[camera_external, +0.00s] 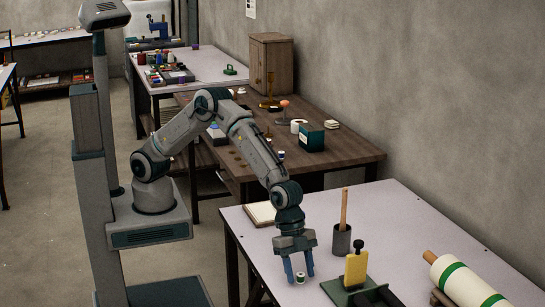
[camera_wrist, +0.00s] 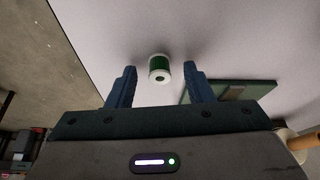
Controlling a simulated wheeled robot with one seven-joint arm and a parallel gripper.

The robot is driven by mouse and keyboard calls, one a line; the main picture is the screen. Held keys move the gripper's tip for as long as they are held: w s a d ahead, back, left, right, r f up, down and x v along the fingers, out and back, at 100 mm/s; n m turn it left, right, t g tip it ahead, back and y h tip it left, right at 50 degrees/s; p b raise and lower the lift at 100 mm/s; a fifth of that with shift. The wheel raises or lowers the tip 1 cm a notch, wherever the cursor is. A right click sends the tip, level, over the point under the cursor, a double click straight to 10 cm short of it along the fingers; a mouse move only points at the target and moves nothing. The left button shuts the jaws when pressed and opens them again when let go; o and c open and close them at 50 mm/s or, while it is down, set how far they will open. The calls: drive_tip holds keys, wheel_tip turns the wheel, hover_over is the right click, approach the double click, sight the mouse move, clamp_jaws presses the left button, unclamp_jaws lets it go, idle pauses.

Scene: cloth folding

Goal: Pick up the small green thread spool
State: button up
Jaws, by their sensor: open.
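The small green thread spool (camera_external: 300,277) stands on the pale table top, near the table's left front part. It has white ends and green thread. In the wrist view the spool (camera_wrist: 159,67) lies ahead of the fingertips, roughly midway between them, with its white end and centre hole showing. My gripper (camera_external: 298,279) is open, pointing down over the table with its blue fingers on either side of the spool in the external view. The wrist view shows the open gripper (camera_wrist: 160,70) with nothing between its fingers; contact with the spool cannot be seen.
A green base with a yellow block (camera_external: 356,268) stands just right of my gripper. A grey cup with a wooden stick (camera_external: 341,240) is behind it. A notebook (camera_external: 260,214) lies at the table's back left. A white roll with green bands (camera_external: 463,283) lies at right.

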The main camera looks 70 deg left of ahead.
drive_tip(key=shift+r, duration=0.1)
clamp_jaws()
